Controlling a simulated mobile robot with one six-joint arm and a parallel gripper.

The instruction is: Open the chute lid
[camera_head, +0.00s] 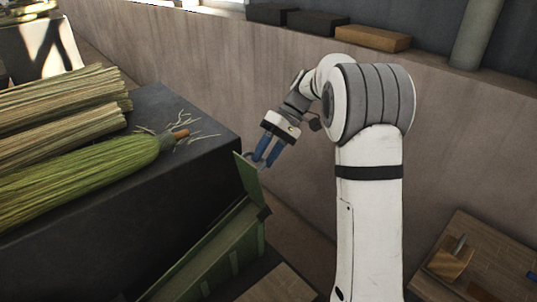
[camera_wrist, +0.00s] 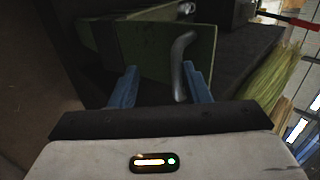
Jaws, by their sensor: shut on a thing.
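The green chute (camera_head: 215,258) slopes beside the dark bench. Its green lid (camera_head: 251,180) stands steeply tilted up at the chute's upper end. In the wrist view the lid (camera_wrist: 145,50) fills the upper middle, with a grey curved handle (camera_wrist: 181,62) on its face. My gripper (camera_head: 265,158) is at the lid's top edge, its blue fingers pointing down at it. In the wrist view my gripper (camera_wrist: 160,88) has the handle between its fingers, nearer the right one, and is shut on it. The exact contact is hard to see.
Straw bundles (camera_head: 60,105) and a green broom head (camera_head: 85,180) lie on the dark bench (camera_head: 170,220) at left. A wooden wall (camera_head: 215,65) runs behind the arm, with blocks (camera_head: 372,38) on its ledge. A wooden board (camera_head: 490,260) is at lower right.

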